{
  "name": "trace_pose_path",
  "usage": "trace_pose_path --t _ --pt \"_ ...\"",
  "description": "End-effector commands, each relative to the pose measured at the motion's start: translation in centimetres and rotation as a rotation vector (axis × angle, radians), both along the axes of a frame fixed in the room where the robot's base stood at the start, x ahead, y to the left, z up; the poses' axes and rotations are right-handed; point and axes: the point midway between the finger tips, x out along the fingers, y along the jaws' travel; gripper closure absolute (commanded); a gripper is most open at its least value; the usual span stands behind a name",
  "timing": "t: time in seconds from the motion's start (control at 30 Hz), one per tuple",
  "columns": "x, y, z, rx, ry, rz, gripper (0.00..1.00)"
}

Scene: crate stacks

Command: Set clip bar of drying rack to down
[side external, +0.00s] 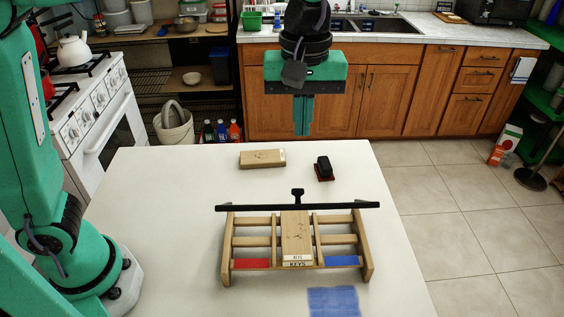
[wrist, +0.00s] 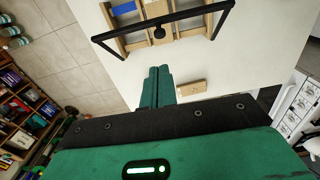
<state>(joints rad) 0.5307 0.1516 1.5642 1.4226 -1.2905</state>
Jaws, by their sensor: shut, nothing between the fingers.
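The wooden drying rack (side external: 229,245) lies on the white table, with slats, a red panel at left and a blue panel at right. Its black clip bar (side external: 250,207) runs across the far side and appears raised above the frame, with a small knob (side external: 297,194) at its middle. In the wrist view the clip bar (wrist: 185,18) shows with an arm at each end, reaching past the rack's wood (wrist: 118,30). My gripper (side external: 303,132) is shut and empty, pointing down in the air beyond the rack. Its fingers also show in the wrist view (wrist: 159,70), apart from the bar.
A wooden block marked KEYS (side external: 296,235) lies in the rack's middle. A loose wooden block (side external: 262,158) and a small black item on a red base (side external: 323,168) lie behind the rack. A blue patch (side external: 333,301) is in front.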

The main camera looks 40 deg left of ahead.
Motion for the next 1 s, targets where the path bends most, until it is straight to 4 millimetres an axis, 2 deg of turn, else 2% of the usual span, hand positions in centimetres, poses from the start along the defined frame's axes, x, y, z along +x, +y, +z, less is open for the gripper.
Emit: trace_pose_path --t 0.1,0.2,0.53,0.77,1.0 --pt "1.6 1.9 1.3 0.006 0.011 0.014 1.00" --pt "2.2 2.8 1.9 0.009 0.018 0.016 1.00" --pt "2.3 2.9 1.6 0.010 0.021 0.014 1.00" --pt "2.1 2.8 -0.1 0.011 0.023 0.014 1.00" --pt "1.9 2.6 -3.4 0.011 0.023 0.015 1.00"
